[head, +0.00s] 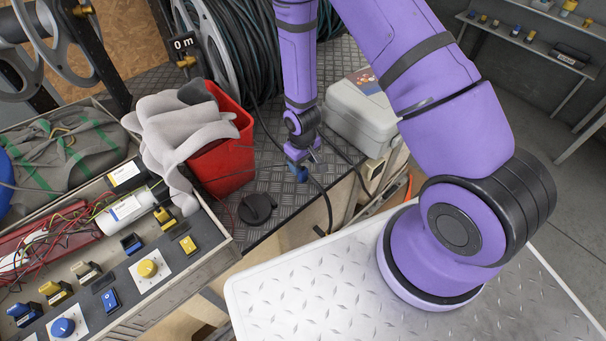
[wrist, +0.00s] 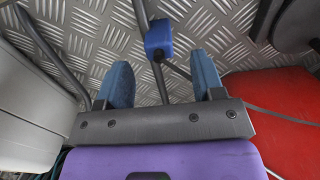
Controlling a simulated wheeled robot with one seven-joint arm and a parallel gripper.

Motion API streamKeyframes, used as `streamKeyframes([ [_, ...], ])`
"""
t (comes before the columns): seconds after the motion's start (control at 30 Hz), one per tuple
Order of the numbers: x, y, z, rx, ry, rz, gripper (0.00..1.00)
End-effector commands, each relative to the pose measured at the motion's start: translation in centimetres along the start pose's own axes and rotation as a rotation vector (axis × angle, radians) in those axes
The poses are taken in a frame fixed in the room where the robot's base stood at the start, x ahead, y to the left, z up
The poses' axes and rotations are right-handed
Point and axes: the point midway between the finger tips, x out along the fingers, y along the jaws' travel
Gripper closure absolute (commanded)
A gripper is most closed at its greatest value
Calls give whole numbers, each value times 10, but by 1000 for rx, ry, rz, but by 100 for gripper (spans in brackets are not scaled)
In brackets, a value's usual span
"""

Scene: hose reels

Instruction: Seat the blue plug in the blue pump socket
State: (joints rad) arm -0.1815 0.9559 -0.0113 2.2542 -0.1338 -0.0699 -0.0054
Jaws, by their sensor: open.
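My gripper (head: 299,168) hangs low over the diamond-plate bench top, with its fingers open. In the wrist view its two blue fingertips (wrist: 160,74) stand apart with nothing clamped between them. The blue plug (wrist: 158,39) lies beyond the fingertips, roughly in line with the gap, with a dark cable running from it. In the head view the plug is hard to tell from the blue fingers. A blue-and-black socket-like block (head: 132,243) is on the grey panel at left. I cannot tell for sure whether it is the blue pump socket.
A red bin (head: 222,150) with grey cloth stands left of my gripper, and a grey case (head: 357,113) stands right. A black round cap (head: 257,208) lies on the bench. Dark hose coils are behind. The panel (head: 205,238) carries knobs, switches and connectors.

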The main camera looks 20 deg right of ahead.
Motion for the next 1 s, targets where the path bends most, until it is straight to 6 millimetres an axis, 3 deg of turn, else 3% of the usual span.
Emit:
streamKeyframes([
  [0.4,45,1,2,0,-1,0,38],
  [0.73,50,1,2,0,0,0,38],
  [0.77,50,1,2,0,0,0,41],
  [1.0,50,1,2,0,-1,0,92],
])
